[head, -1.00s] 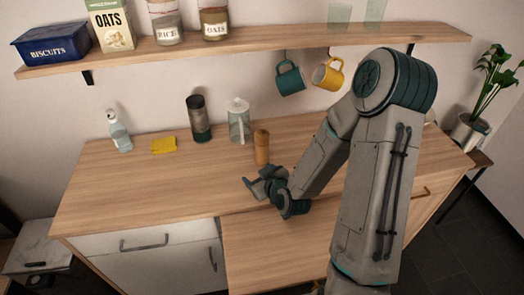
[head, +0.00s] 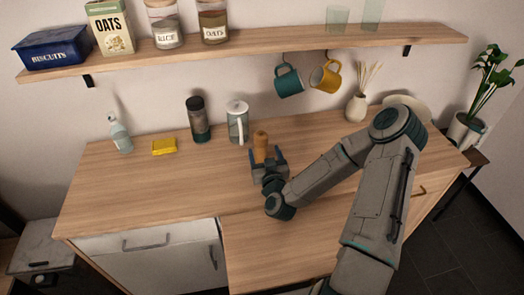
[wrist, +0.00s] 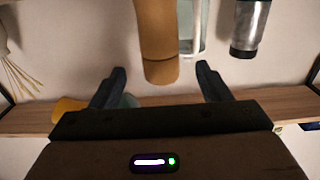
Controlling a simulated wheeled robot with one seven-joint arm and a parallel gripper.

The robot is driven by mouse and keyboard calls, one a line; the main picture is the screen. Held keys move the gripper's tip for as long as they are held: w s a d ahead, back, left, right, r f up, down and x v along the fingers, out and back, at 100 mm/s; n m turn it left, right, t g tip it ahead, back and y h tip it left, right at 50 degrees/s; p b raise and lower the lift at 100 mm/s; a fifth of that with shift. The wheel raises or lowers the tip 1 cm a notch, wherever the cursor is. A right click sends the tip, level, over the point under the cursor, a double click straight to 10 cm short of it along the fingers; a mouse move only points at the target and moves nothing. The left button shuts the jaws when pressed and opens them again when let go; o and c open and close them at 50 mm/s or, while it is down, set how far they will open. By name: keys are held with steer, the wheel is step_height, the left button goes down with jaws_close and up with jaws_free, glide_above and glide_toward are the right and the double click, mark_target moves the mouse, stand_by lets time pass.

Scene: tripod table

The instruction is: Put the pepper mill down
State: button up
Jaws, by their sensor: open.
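The pepper mill (head: 260,143), light brown wood with a rounded top, stands upright on the wooden counter (head: 150,190). My gripper (head: 268,157) is open just in front of it, with one finger on each side; the lower part of the mill is hidden behind the gripper in the head view. In the wrist view, which is upside down, the mill (wrist: 157,45) shows between the two spread fingers, with gaps on both sides. I cannot tell how far it reaches in between them.
A glass press (head: 237,122) and a dark tumbler (head: 198,120) stand behind the mill to the left. A yellow sponge (head: 164,147) and a bottle (head: 120,134) are farther left. Mugs hang under the shelf (head: 240,46). A reed vase (head: 356,106) stands back right. The front left counter is clear.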

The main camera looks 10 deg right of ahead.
steer(key=shift+w+p, duration=1)
steer(key=shift+w, duration=3.1)
jaws_close()
steer(key=shift+r, duration=0.1)
